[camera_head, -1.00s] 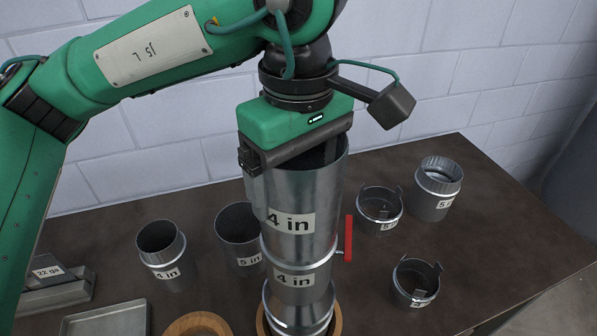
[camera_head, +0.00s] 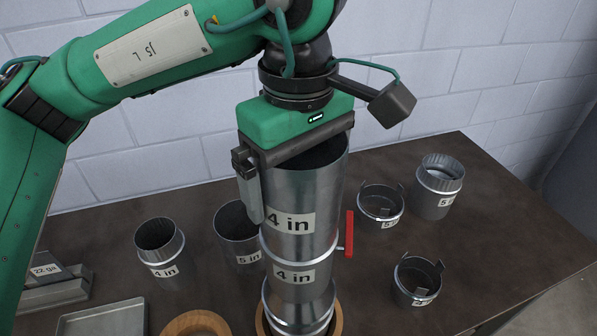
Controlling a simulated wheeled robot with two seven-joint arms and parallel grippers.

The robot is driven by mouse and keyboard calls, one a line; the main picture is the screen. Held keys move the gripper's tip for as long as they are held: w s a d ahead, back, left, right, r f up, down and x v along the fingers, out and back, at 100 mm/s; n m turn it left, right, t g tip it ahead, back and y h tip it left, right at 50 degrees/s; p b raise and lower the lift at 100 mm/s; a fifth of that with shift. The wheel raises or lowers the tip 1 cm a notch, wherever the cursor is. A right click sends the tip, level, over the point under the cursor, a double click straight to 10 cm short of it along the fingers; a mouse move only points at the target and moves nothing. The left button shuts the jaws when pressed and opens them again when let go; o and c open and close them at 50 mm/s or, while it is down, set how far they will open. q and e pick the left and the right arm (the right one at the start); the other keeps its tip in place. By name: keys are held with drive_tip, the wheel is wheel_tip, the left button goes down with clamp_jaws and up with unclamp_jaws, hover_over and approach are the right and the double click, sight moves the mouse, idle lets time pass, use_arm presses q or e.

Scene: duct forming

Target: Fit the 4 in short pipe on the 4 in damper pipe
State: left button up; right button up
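The 4 in short pipe (camera_head: 310,195), a grey metal cylinder labelled "4 in", stands upright on top of the 4 in damper pipe (camera_head: 315,265). The two look in line, and their ends meet at a bright ridge. The damper pipe has a red handle (camera_head: 349,234) on its right side and stands in a wooden ring (camera_head: 337,322). My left gripper (camera_head: 275,185) is over the short pipe's top rim. Its visible finger hangs just outside the pipe's left wall, with a small gap showing. The other finger is hidden. My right gripper is out of view.
A 4 in pipe (camera_head: 158,250) and a 5 in pipe (camera_head: 236,228) stand at left. Another 5 in pipe (camera_head: 440,180) and two tabbed collars (camera_head: 379,207) (camera_head: 415,280) stand at right. A second wooden ring (camera_head: 197,323) and a metal tray (camera_head: 105,318) are in front. The wall is behind.

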use_arm(q)
wheel_tip(320, 180, up, 14)
drive_tip(key=b, duration=0.1)
drive_tip(key=shift+b, duration=0.4)
drive_tip(key=shift+f, duration=0.1)
idle(0.4)
